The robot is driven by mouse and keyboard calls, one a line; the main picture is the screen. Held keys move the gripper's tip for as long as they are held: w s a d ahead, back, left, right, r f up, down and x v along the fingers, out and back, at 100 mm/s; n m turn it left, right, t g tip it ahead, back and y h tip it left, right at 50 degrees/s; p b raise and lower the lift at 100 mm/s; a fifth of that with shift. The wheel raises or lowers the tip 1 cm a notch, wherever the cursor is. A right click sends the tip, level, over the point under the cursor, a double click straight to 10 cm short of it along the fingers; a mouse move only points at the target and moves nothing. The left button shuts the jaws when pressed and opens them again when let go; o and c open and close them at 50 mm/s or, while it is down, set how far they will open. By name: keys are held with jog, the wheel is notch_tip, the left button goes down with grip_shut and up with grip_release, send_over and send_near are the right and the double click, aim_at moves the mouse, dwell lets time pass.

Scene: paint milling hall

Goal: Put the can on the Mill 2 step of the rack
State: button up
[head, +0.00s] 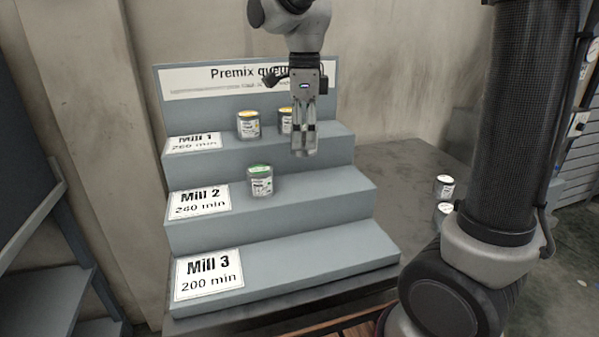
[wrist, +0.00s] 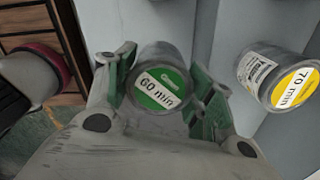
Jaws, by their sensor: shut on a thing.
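My gripper (head: 304,152) points down in front of the upper right of the stepped rack. In the wrist view my gripper (wrist: 165,90) is shut on a can (wrist: 160,90) with a green lid reading 60 min. In the head view the fingers largely hide that can. The grey-blue rack has a Mill 2 step (head: 325,184) in the middle, labelled 240 min. Another green-lidded can (head: 260,181) stands upright on this step, left of my gripper. How high the held can is above the step cannot be told.
Two yellow-lidded cans, one (head: 248,124) clear and one (head: 286,121) partly behind my gripper, stand on the Mill 1 step. A yellow 70 min can (wrist: 280,78) shows beside my gripper. The Mill 3 step (head: 310,256) is empty. Two cans (head: 444,187) stand on the table right.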

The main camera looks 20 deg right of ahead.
aim_at(304, 127)
notch_tip(304, 127, down, 8)
jog(key=shift+s+f, duration=0.1)
jog(key=shift+f, duration=0.15)
jog(key=shift+f, duration=0.1)
jog(key=o, duration=1.1)
jog(key=shift+o, duration=0.2)
notch_tip(304, 127, up, 12)
jog(key=shift+r, duration=0.1)
jog(key=s+d+f+n+t, duration=0.2)
jog(key=s+d+n, duration=0.6)
jog(key=s+n, duration=0.1)
jog(key=s+d+f+n+t, duration=0.1)
jog(key=s+d+n+t, duration=0.1)
jog(key=s+d+n, duration=0.5)
jog(key=shift+s+d+f+n, duration=0.35)
jog(key=shift+s+n, duration=1.15)
jog(key=shift+n, duration=1.3)
